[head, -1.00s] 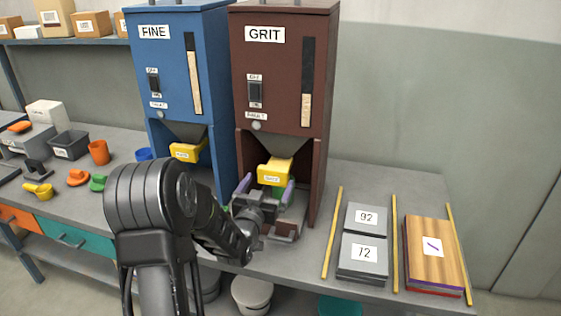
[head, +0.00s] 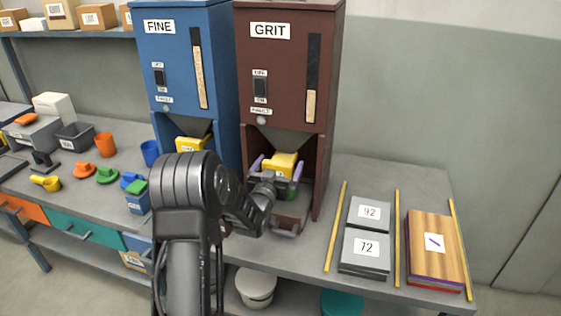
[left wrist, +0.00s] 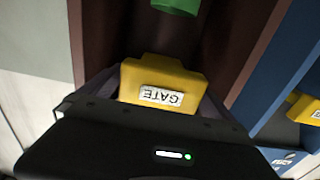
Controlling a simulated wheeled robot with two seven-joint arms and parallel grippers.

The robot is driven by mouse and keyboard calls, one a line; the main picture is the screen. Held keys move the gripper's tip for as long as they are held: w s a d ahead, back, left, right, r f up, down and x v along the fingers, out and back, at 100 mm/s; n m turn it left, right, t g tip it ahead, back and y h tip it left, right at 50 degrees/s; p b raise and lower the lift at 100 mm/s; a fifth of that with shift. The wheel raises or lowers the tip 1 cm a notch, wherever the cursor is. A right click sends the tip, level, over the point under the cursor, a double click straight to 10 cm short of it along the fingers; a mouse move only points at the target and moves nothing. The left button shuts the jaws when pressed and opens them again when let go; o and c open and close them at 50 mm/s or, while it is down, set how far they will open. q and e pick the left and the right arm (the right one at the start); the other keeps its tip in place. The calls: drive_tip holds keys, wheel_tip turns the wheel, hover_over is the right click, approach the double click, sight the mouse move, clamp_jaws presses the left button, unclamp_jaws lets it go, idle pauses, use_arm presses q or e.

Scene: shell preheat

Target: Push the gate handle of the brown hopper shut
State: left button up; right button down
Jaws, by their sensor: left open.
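The brown hopper (head: 286,80), labelled GRIT, stands on the bench right of the blue one. Its yellow gate handle (head: 281,162) sticks out below the hopper's funnel. It also shows in the left wrist view (left wrist: 165,82), with an upside-down GATE label. My left gripper (head: 277,169) is open, with its purple fingers on either side of the handle. The palm is close in front of the handle; I cannot tell whether they touch. A green object (head: 291,194) sits below the handle, mostly hidden by the gripper; its edge shows in the left wrist view (left wrist: 176,5). My right gripper is not in view.
The blue FINE hopper (head: 186,70) with its own yellow gate (head: 192,145) stands close at the left. Grey blocks marked 92 (head: 369,213) and 72 (head: 365,248), yellow strips and a wooden board (head: 433,265) lie at the right. Cups and scoops stand at the left.

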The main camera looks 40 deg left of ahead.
use_arm(q)
drive_tip(key=shift+w+a, duration=0.2)
drive_tip(key=shift+w, duration=0.25)
drive_tip(key=shift+c, duration=0.2)
drive_tip(key=c, duration=1.9)
drive_tip(key=b+x, duration=0.4)
drive_tip(key=shift+w+a+f, duration=0.1)
drive_tip(key=shift+w+f, duration=0.1)
drive_tip(key=shift+w, duration=0.15)
drive_tip(key=shift+c, duration=0.2)
drive_tip(key=shift+r, duration=0.35)
drive_tip(key=o, duration=1.7)
drive_tip(key=shift+o, duration=1.4)
drive_tip(key=shift+w+f, duration=0.15)
